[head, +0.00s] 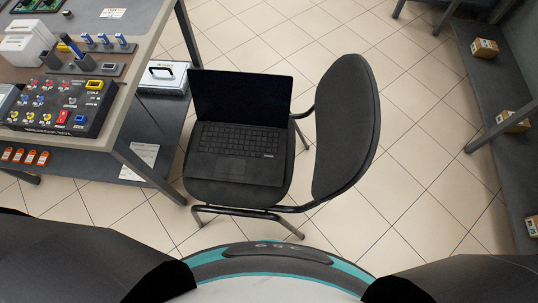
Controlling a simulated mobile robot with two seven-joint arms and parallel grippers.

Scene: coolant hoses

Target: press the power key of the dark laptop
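The dark laptop (238,140) lies open on the seat of a dark chair (345,130), in the middle of the head view. Its screen (241,98) is black and stands up at the far side. Its keyboard and touchpad face me. The power key is too small to tell apart from the other keys. Both of my arms show only as dark links at the bottom left and bottom right corners. Neither gripper is in view.
A workbench (133,88) stands at the left, with a button panel (62,106) and tools on it. The chair's backrest rises right of the laptop. A shelf (478,90) with small boxes stands at the far right. Tiled floor is clear between chair and shelf.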

